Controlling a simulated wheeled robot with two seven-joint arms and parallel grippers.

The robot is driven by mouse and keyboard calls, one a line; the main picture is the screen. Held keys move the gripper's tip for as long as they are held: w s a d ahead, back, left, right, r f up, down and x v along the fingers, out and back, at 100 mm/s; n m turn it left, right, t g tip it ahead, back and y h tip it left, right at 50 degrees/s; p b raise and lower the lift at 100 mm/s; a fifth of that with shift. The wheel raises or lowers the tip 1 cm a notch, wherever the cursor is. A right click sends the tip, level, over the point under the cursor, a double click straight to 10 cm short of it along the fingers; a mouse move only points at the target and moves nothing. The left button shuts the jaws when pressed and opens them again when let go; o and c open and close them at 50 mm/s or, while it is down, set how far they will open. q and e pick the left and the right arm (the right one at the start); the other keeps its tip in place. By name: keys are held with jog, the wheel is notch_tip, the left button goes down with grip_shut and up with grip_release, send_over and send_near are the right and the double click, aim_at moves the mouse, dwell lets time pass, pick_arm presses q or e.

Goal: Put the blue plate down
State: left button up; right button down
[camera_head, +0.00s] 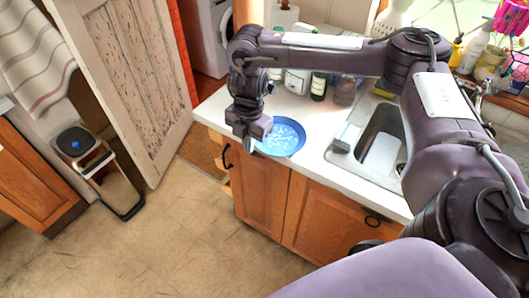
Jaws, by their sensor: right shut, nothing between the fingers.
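The blue plate (284,138), with a pale pattern in its middle, lies on the white countertop near its left front corner. My right gripper (249,146) points down at the plate's left edge, by the counter's corner. It is shut with nothing between its fingers. The gripper hides the plate's left side, and I cannot tell whether it touches the rim. My left gripper is not in view.
A sink (381,140) is set in the counter to the right of the plate. Several bottles (297,80) stand behind the plate. Wooden cabinets (262,190) are below. A bin (100,165) stands at the left, and the floor (160,240) between is clear.

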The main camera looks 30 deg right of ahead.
jog(key=d+f+b, duration=0.1)
jog(key=d+f, duration=0.4)
jog(key=f, duration=0.3)
jog(key=shift+w+d+f+h+b, duration=0.2)
jog(key=shift+w+f+h+b, duration=0.1)
jog(key=shift+f, duration=0.1)
dwell(0.4)
